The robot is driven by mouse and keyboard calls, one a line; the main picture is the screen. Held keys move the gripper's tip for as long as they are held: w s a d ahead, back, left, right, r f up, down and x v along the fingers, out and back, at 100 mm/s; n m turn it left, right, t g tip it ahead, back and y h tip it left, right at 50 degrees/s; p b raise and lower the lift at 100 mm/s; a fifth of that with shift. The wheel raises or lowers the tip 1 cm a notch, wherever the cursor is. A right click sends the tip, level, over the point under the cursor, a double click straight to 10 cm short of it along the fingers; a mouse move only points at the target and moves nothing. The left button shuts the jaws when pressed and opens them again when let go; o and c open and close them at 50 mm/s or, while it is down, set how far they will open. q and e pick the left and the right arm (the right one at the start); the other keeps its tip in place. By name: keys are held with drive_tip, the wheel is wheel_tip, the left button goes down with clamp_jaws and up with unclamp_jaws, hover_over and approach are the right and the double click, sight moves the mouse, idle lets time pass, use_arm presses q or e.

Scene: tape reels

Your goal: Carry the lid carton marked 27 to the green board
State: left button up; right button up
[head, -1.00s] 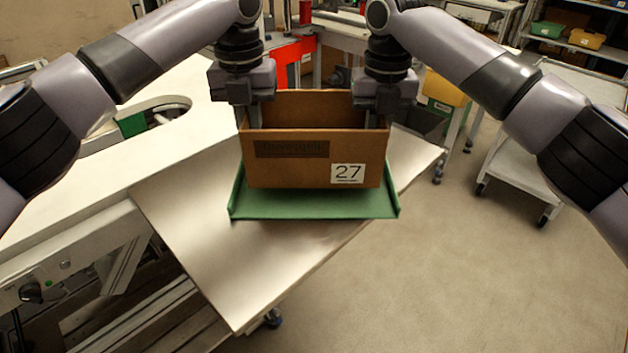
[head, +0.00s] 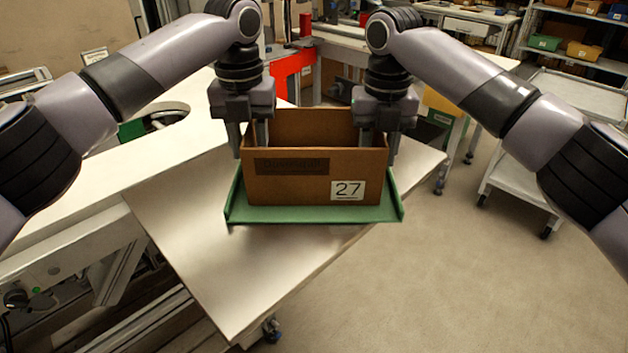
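The brown open-topped lid carton (head: 285,190) with the white 27 label stands upright on the green board (head: 310,214), between its raised side edges. The carton appears to rest on the board. My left gripper (head: 248,147) is open, its fingers apart on either side of the carton's left wall. My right gripper (head: 379,152) is open in the same way about the right wall. The carton hides most of the board and its own underside is out of sight.
The board lies on a pale metal tabletop (head: 210,255), with bare surface to the left and front. A white counter (head: 60,205) adjoins at left. A red part (head: 290,66) stands behind. Open floor and a grey cart (head: 520,175) lie to the right.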

use_arm(q)
wheel_tip(320, 180, up, 12)
drive_tip(key=shift+f, duration=0.1)
use_arm(e)
drive_tip(key=shift+a, duration=0.1)
wheel_tip(320, 180, up, 12)
idle(0.7)
idle(0.5)
